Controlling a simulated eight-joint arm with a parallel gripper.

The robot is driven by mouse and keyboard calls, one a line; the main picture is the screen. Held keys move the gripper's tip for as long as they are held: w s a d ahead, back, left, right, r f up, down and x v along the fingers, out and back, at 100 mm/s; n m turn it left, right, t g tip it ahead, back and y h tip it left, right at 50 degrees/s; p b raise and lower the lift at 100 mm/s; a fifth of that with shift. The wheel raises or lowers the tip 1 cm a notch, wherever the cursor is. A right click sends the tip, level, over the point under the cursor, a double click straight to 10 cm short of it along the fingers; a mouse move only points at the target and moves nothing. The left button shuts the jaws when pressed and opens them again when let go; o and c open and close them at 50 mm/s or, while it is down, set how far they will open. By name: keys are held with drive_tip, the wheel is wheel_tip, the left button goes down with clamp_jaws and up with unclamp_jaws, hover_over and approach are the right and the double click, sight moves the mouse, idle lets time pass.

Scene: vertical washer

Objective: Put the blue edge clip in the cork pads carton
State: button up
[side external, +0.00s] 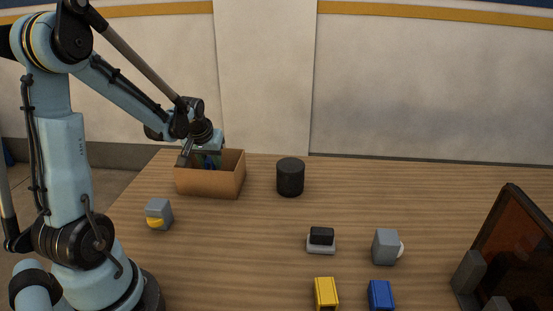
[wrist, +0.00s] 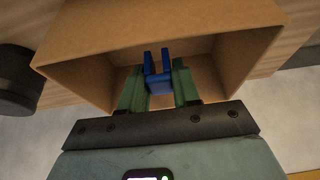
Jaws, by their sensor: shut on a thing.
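A cardboard carton (side external: 212,181) stands at the back left of the table, and no label is readable on it. In the wrist view the open carton (wrist: 165,32) fills the upper part. My gripper (wrist: 158,84) is shut on a blue U-shaped clip (wrist: 158,66), with its green fingers on either side of it. The fingers and clip are at the carton's opening, between its walls. I cannot tell whether the clip touches the bottom. In the side view my gripper (side external: 207,160) dips behind the carton's front wall, which hides its lower part. Another blue piece (side external: 380,295) lies at the table's front.
A dark cylinder (side external: 290,176) stands right of the carton. A grey block with yellow (side external: 158,214), a black-and-white piece (side external: 321,240), a grey block with white (side external: 386,246) and a yellow piece (side external: 326,293) are spread in front. A dark framed panel (side external: 515,250) stands at right.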

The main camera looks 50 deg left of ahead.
drive_tip(key=shift+f, duration=2.05)
drive_tip(key=o, duration=1)
drive_tip(key=shift+f, duration=0.15)
drive_tip(key=v, duration=1.2)
drive_tip(key=d+m+t+h, duration=0.1)
drive_tip(key=d+m, duration=0.2)
drive_tip(key=d, duration=0.4)
drive_tip(key=d+r+m+t+h, duration=0.1)
drive_tip(key=d+m, duration=0.2)
drive_tip(key=d, duration=0.4)
drive_tip(key=d+r+m+t+h, duration=0.1)
drive_tip(key=d+m+t, duration=0.1)
drive_tip(key=d, duration=0.6)
drive_tip(key=shift+s+m, duration=0.35)
drive_tip(key=shift+m, duration=0.15)
drive_tip(key=shift+a, duration=0.1)
